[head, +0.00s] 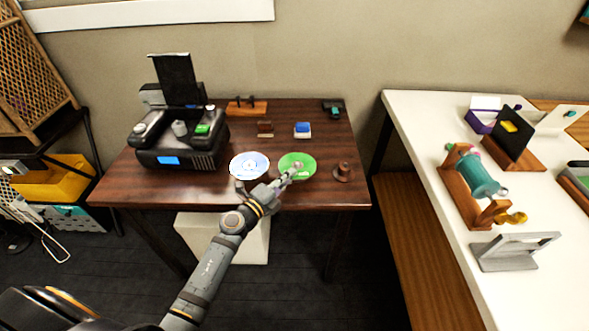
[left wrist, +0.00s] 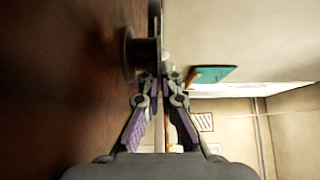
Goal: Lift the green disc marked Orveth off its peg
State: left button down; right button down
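The green disc (head: 291,161) lies flat on the dark wooden table. No name can be read on it, and a peg at its middle cannot be made out. My left gripper (head: 297,170) reaches over it from the front left, overlapping its front and middle. In the left wrist view my left gripper (left wrist: 161,78) has its fingertips close together, near a dark round stand (left wrist: 136,52) with a thin edge-on shape beside it. Whether the fingers touch or hold the disc cannot be told. My right gripper is out of view.
A blue-white disc (head: 249,160) lies just left of the green one. A small brown peg stand (head: 343,172) is to the right. A black machine (head: 178,150) fills the table's left side. Small blocks (head: 302,130) stand behind. A white counter (head: 418,125) is at right.

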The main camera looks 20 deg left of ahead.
aim_at(288, 167)
pick_arm(q)
jog(key=shift+r+p, duration=0.45)
jog(key=shift+r, duration=0.1)
notch_tip(288, 167, up, 3)
jog(key=p, duration=0.2)
jog(key=shift+s+r+p, duration=0.1)
jog(key=shift+r+p, duration=0.05)
jog(key=shift+p, duration=0.15)
jog(key=s+r+p, duration=0.4)
jog(key=s+r, duration=0.4)
jog(key=s, duration=0.5)
jog(key=shift+s+d+r, duration=0.3)
jog(key=shift+s+r, duration=0.05)
jog(key=shift+s, duration=0.05)
